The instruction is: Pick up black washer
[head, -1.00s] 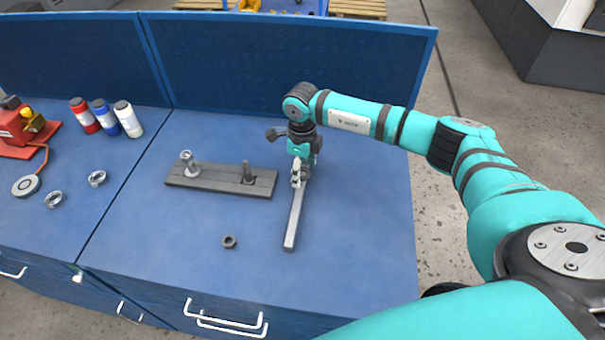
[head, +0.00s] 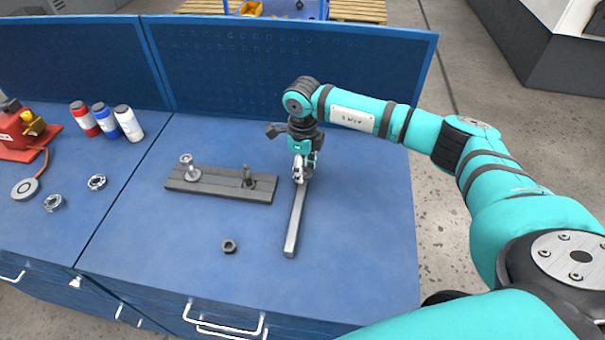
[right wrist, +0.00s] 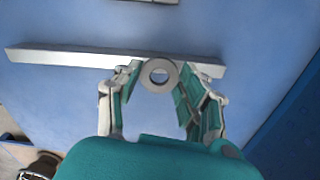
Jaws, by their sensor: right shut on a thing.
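My right gripper (head: 302,178) points down over the blue bench near the far end of a long grey bar. My left gripper is not in view.
A grey plate (head: 215,188) with two upright posts lies left of the bar (head: 294,235). A dark nut-like ring (head: 229,246) lies in front of it. Bottles (head: 104,120), metal rings (head: 97,182) and a red device (head: 22,130) stand left. A blue panel (head: 290,65) rises behind.

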